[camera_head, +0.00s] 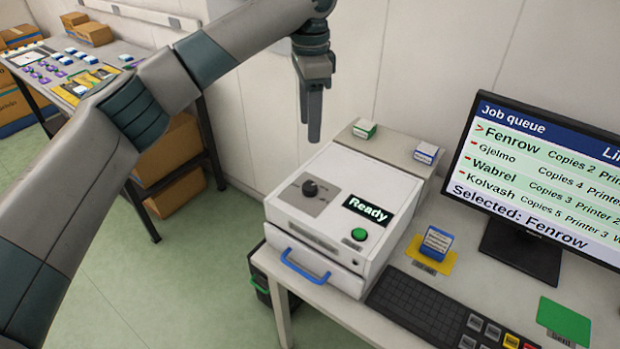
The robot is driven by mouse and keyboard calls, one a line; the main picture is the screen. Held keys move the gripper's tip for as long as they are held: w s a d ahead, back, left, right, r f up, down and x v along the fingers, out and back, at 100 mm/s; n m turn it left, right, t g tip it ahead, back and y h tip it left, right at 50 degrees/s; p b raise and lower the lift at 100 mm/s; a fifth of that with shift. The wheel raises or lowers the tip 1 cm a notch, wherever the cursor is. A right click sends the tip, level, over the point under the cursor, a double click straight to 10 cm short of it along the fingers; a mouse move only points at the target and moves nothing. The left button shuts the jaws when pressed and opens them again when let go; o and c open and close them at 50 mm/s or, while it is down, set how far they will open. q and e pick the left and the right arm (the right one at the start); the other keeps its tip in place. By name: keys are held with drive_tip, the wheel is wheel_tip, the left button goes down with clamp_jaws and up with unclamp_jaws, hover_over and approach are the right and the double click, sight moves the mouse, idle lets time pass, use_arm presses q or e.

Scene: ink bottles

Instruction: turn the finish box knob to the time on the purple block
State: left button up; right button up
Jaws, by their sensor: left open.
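The finish box (330,218) is a white machine on the desk. Its black knob (310,188) sits on a grey dial plate on the sloped top; the dial marks are too small to read. Beside the knob are a lit "Ready" display (367,208) and a green button (359,234). A small white block with a bluish-purple top (427,151) stands on the ledge behind the box; its print is unreadable, and I cannot tell if it is the purple block. My left gripper (309,130) is open, empty and pointing down above the box's back edge. My right gripper is out of view.
A green-topped block (365,128) stands on the same ledge. The monitor (545,170), keyboard (420,306) and a green card (564,320) are to the right. A side table (120,95) holds more small blocks.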

use_arm(q)
drive_tip(key=p, duration=0.5)
approach(310, 186)
wheel_tip(310, 186, down, 8)
drive_tip(key=shift+f, duration=0.1)
drive_tip(key=c, duration=1)
